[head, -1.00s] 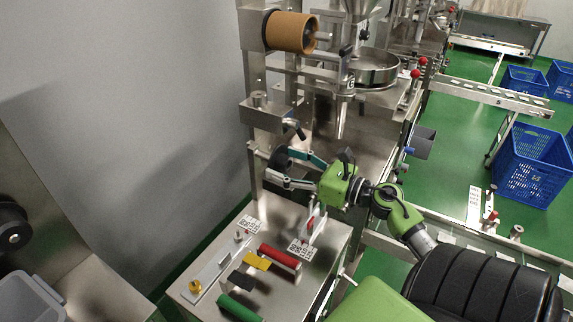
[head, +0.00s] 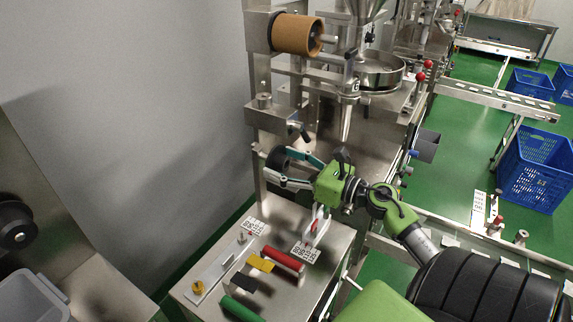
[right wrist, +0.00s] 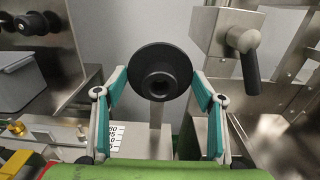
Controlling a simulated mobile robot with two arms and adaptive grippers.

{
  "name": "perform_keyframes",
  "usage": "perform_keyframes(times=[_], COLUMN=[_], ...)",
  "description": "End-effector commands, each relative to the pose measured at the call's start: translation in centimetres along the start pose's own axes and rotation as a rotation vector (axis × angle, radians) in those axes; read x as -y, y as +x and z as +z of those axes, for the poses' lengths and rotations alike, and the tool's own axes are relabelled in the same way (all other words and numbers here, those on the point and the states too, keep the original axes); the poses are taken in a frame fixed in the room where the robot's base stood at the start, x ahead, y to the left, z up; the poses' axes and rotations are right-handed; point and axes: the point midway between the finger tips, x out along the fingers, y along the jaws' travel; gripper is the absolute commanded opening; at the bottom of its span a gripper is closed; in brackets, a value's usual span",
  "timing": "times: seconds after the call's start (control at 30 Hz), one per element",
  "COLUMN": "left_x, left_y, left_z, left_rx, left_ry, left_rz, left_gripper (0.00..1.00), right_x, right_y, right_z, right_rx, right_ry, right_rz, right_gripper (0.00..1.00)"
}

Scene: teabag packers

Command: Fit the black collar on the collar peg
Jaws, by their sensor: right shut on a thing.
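The black collar (head: 277,159) is a round flanged piece with a hub and a central hole. My right gripper (head: 280,163) is shut on it and holds it in the air beside the machine's steel column. In the right wrist view the collar (right wrist: 160,58) sits between the teal-padded fingers of the gripper (right wrist: 159,80), its hub facing the camera. A small peg end (head: 257,147) shows on the column just left of the collar; it seems to be the collar peg. The collar hides whatever lies behind it. My left gripper is out of view.
Below stands a steel table (head: 215,305) with a red roll (head: 283,259), a yellow block (head: 261,263), a black block (head: 242,283) and a green roll (head: 240,308). A brown roll (head: 298,33) hangs above. Blue crates (head: 535,170) stand on the floor at right.

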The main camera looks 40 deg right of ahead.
Motion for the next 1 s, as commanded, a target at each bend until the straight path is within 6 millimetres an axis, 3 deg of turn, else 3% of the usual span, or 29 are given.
perform_keyframes(times=[1.0], left_x=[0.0], left_y=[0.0], left_z=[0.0], left_rx=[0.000], left_ry=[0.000], left_rz=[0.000], left_gripper=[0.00], right_x=[0.0], right_y=[2.6], right_z=[0.1], right_rx=[0.001], right_ry=[0.000], right_rz=[0.000], right_gripper=[0.41])
